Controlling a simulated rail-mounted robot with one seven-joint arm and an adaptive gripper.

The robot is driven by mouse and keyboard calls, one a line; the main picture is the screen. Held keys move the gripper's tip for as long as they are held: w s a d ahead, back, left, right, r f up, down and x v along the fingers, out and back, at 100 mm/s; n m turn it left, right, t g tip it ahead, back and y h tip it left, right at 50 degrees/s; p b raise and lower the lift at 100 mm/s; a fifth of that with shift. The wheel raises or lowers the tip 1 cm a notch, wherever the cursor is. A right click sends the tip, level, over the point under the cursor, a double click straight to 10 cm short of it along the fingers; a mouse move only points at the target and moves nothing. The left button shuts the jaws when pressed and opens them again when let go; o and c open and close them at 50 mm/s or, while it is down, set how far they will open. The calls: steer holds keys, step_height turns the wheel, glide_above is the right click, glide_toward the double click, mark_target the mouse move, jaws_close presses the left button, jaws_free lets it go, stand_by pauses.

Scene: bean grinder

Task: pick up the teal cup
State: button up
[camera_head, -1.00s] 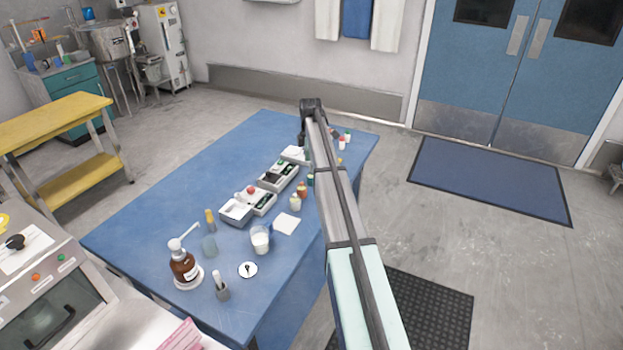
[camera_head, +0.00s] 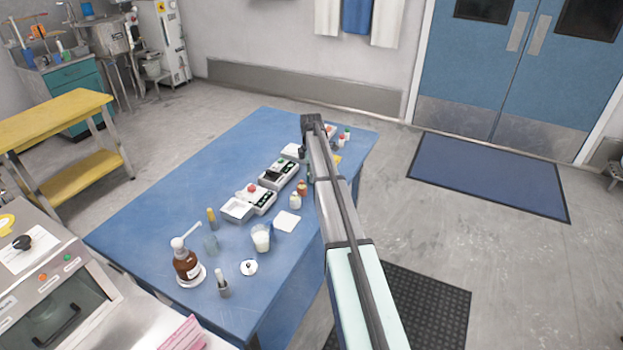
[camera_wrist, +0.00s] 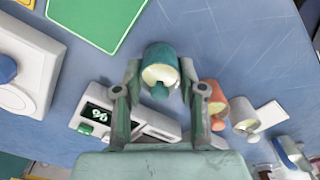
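The teal cup (camera_wrist: 161,60) shows in the wrist view, its pale opening turned toward the camera. A smaller teal knob-like part (camera_wrist: 160,91) shows at its lower edge. My gripper (camera_wrist: 160,72) has one finger on each side of the cup. The fingers are apart, with the cup between their tips, and narrow gaps seem to show at its sides. Firm contact cannot be made out. In the head view my arm reaches over the right side of the blue table (camera_head: 165,200) and covers the gripper and the cup.
An orange container (camera_wrist: 215,100) and a cream container (camera_wrist: 243,112) stand close right of the cup in the wrist view. A scale with a lit display (camera_wrist: 97,116) lies close to the left finger. The table's left part is clear.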

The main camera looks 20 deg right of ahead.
steer(key=shift+c, duration=0.8)
